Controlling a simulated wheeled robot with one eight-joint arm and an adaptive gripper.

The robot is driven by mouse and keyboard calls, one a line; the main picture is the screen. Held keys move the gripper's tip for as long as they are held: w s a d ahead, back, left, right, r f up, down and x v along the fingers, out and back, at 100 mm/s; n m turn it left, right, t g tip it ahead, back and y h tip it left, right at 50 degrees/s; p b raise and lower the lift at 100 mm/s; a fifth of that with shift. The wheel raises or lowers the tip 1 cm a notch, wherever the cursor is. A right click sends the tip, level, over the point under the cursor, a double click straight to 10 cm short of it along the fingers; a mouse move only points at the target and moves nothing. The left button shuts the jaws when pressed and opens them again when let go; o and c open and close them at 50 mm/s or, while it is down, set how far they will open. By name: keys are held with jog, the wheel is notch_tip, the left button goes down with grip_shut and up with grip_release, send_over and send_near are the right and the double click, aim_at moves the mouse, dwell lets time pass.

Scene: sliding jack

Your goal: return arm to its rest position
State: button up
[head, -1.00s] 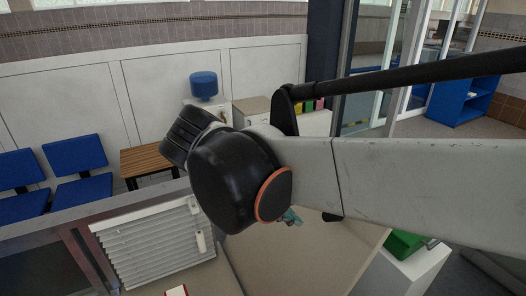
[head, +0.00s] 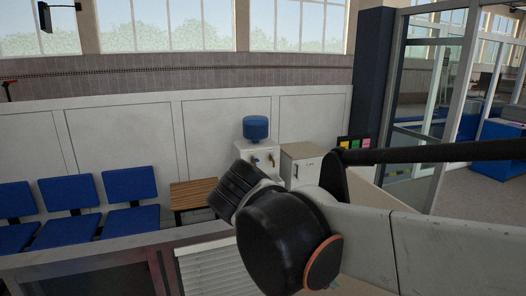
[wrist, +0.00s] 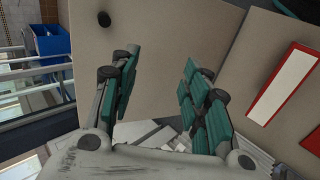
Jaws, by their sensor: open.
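My arm crosses the right half of the head view, its dark joint in front of the counter. The jaws are hidden behind it there. In the wrist view my gripper (wrist: 158,75) has its two green-padded fingers spread apart with nothing between them. Beyond the fingers is a beige counter top (wrist: 185,28). A small dark round thing (wrist: 103,19) shows on that surface near its upper left.
A slatted white panel (head: 205,266) stands low at the front. Blue chairs (head: 130,186), a wooden table (head: 193,194) and a water cooler (head: 256,128) line the back wall. A red-and-white flat object (wrist: 287,85) lies at right in the wrist view.

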jog(key=s+d+f+m+t+y+b, duration=0.1)
jog(key=d+f+y+b, duration=0.1)
jog(key=f+b, duration=0.5)
jog(key=s+d+f+m+t+y+b, duration=0.1)
jog(key=s+d+f+y+b, duration=0.1)
jog(key=f+b, duration=0.5)
jog(key=s+d+f+m+t+y+b, duration=0.1)
jog(key=d+f+y+b, duration=0.3)
jog(key=f, duration=1.2)
jog(key=m+t+b, duration=0.1)
jog(key=b, duration=0.2)
jog(key=shift+s+f, duration=0.3)
jog(key=shift+f, duration=0.1)
